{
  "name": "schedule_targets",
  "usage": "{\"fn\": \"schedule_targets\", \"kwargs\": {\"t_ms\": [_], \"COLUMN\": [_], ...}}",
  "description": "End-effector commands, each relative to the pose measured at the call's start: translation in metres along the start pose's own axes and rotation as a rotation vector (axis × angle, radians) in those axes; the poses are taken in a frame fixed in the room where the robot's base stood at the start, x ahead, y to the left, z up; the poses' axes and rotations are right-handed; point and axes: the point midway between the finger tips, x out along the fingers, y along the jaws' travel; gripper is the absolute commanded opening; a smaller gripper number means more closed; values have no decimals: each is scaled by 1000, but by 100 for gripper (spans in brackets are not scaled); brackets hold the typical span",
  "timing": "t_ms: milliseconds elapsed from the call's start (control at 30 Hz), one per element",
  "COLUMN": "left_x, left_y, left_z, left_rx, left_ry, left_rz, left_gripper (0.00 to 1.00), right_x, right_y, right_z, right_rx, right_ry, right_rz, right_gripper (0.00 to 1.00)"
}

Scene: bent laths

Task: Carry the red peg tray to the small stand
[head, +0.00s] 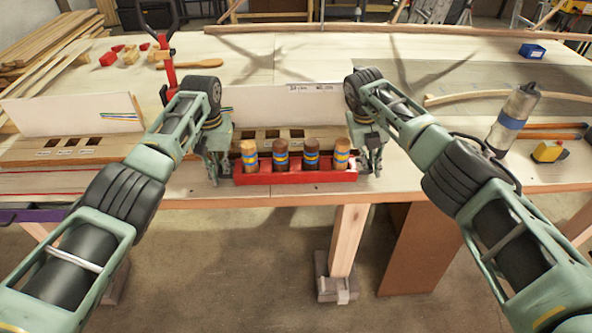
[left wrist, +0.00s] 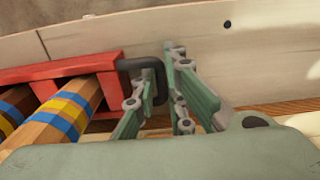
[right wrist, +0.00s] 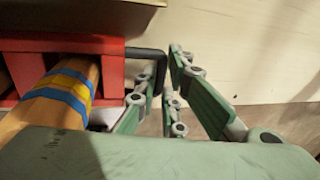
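The red peg tray (head: 297,178) is near the table's front edge, level, with several banded wooden pegs upright in it. Its black end handles show in the left wrist view (left wrist: 160,82) and right wrist view (right wrist: 160,68). My left gripper (head: 214,172) is at the tray's left end, its fingers close together on either side of the handle bar. My right gripper (head: 368,165) is at the right end, its fingers likewise on both sides of that handle. I cannot tell whether the tray touches the table. I cannot pick out the small stand with certainty.
Behind the tray is a slotted wooden rack with a white upright board (head: 290,105). Another white board (head: 75,113) stands left. To the right are a grey bottle (head: 513,115), a yellow tool (head: 549,151) and a curved lath (head: 480,95). A brown panel (head: 408,245) stands below the table.

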Motion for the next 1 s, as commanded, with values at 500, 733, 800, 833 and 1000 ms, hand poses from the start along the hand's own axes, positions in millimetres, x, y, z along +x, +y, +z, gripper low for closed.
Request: {"fn": "schedule_targets", "kwargs": {"t_ms": [500,733,800,833,1000], "left_x": [-2,-10,-15,-18,-35], "left_y": [2,2,3,3,3], "left_z": [-1,-1,-1,-1,-2], "left_rx": [0,0,0,-1,0], "left_ry": [4,5,5,5,6], "left_rz": [4,5,6,6,6], "left_gripper": [0,0,0,0,0], "right_x": [-2,-9,-14,-17,-34], "right_y": [2,1,0,0,-4], "right_z": [0,0,0,0,0], "right_rx": [-5,-6,-6,-7,-7], "right_ry": [-2,-2,-2,-2,-2], "right_rz": [3,4,5,5,6], "right_gripper": [0,0,0,0,0]}}
